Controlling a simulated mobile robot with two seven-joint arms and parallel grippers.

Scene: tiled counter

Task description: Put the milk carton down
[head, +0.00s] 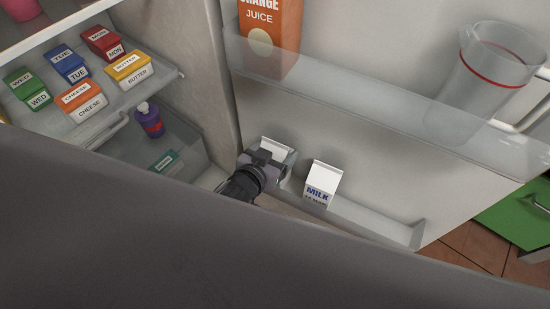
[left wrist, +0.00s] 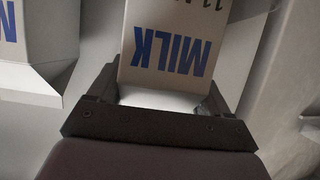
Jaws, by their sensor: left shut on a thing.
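A white milk carton (head: 277,147) is at the left end of the lower door shelf (head: 375,226) in the head view. My left gripper (head: 266,165) is shut on it and hides much of it. In the left wrist view the held carton (left wrist: 172,40) shows blue MILK lettering between the two fingers (left wrist: 160,105). Its base is hidden, so I cannot tell whether it rests on the shelf. A second milk carton (head: 322,184) stands upright on the same shelf to the right. It also shows at the left of the left wrist view (left wrist: 38,40). My right gripper is not in view.
An orange juice carton (head: 268,35) and a clear pitcher (head: 490,80) stand on the door shelf above. Labelled boxes, including butter (head: 128,68), sit on the fridge shelf at left. A purple bottle (head: 150,120) stands below. The lower door shelf is clear right of the second carton.

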